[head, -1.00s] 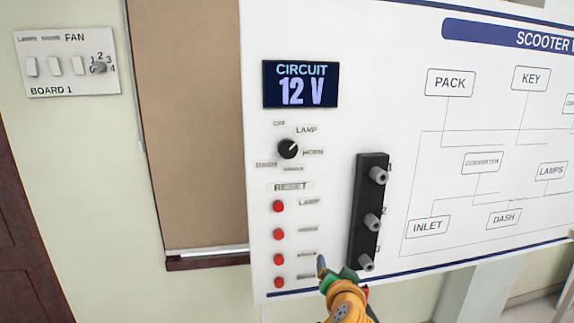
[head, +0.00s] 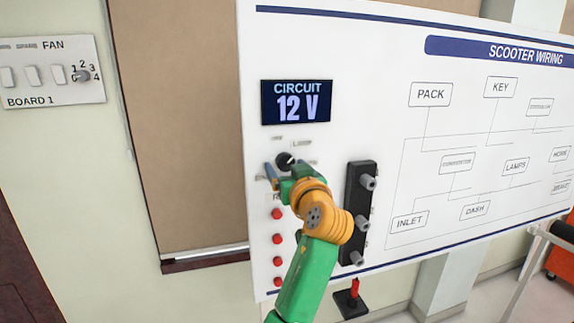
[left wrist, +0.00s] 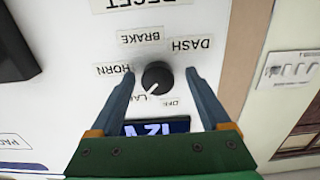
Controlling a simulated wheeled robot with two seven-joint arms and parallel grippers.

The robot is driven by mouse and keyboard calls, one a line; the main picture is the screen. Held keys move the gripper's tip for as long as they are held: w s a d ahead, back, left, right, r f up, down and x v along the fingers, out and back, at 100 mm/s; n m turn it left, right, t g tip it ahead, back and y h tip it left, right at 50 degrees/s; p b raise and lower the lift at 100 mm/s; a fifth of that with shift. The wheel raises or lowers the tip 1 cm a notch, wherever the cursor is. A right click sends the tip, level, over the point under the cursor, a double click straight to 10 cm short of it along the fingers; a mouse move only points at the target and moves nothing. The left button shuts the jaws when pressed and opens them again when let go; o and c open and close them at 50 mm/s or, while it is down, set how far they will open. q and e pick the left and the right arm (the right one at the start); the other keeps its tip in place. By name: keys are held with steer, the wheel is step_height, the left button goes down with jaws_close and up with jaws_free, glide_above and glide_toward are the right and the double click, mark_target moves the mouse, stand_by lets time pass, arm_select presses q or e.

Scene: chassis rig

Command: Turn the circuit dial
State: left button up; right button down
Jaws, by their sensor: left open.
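The circuit dial (head: 284,160) is a round black knob on the white wiring board (head: 400,60), under the CIRCUIT display (head: 296,102), which reads 12 V. The left wrist view sees it upside down, and there the dial's (left wrist: 157,77) white mark points towards the LAMP label. My left gripper (head: 283,171) is open in front of the board at the dial. In the left wrist view, its blue fingertips (left wrist: 160,72) lie on either side of the dial, with gaps showing. Whether it has reached the dial's depth is unclear. My right gripper is in neither view.
Red reset buttons (head: 277,239) run in a column below the dial. A black strip with grey knobs (head: 360,205) stands out from the board just right of my arm. A switch panel (head: 50,72) is on the wall at left.

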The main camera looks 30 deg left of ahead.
arm_select(q)
steer(key=shift+w+d, duration=0.15)
steer(key=c, duration=1.1)
jaws_close()
steer(key=shift+m, duration=1.1)
steer(key=m, duration=0.9)
steer(key=shift+s+a+r, duration=0.1)
steer(key=shift+s+a, duration=0.1)
steer(key=shift+m, duration=0.5)
